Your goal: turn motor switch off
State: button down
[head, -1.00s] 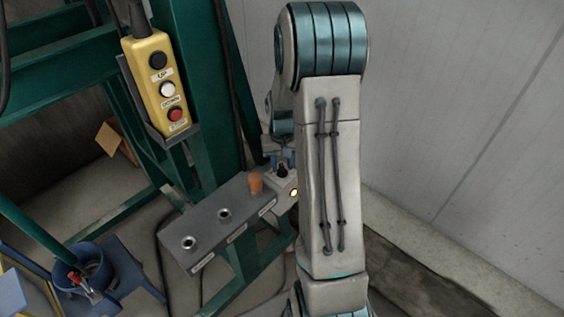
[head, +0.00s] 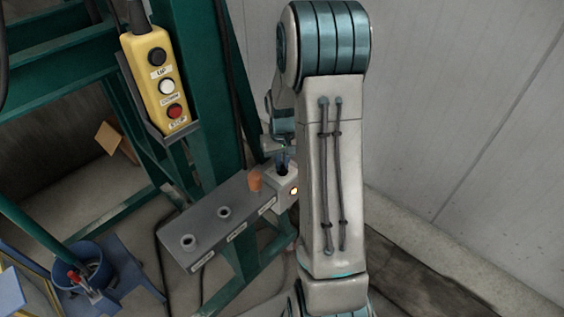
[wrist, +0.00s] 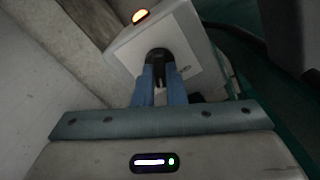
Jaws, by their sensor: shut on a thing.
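The motor switch is a black rotary knob (wrist: 159,58) on a light grey switch box (wrist: 197,42), seen in the wrist view. My gripper (wrist: 160,82) has its two blue fingers closed on the knob's sides. An orange lamp (wrist: 141,15) glows on the box's edge. In the head view the switch box (head: 283,197) sits at the right end of a grey panel, with the lit lamp (head: 294,190) on its side. My gripper (head: 282,166) is over the box there, partly hidden by my arm.
The grey panel (head: 205,218) carries an orange knob (head: 254,180) close to my gripper and two ringed sockets. A yellow pendant control (head: 157,82) hangs on the green frame (head: 205,95). A blue bucket (head: 75,270) stands at lower left. A pale wall is at right.

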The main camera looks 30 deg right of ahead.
jog(key=n+b, duration=0.1)
jog(key=n, duration=0.5)
jog(key=n+p, duration=0.1)
jog(key=n, duration=0.5)
jog(key=shift+a+r, duration=0.1)
jog(key=shift+n, duration=0.4)
jog(key=c, duration=1.5)
grip_release()
notch_tip(320, 180, up, 14)
jog(key=shift+f+b, duration=0.1)
jog(key=shift+b, duration=0.25)
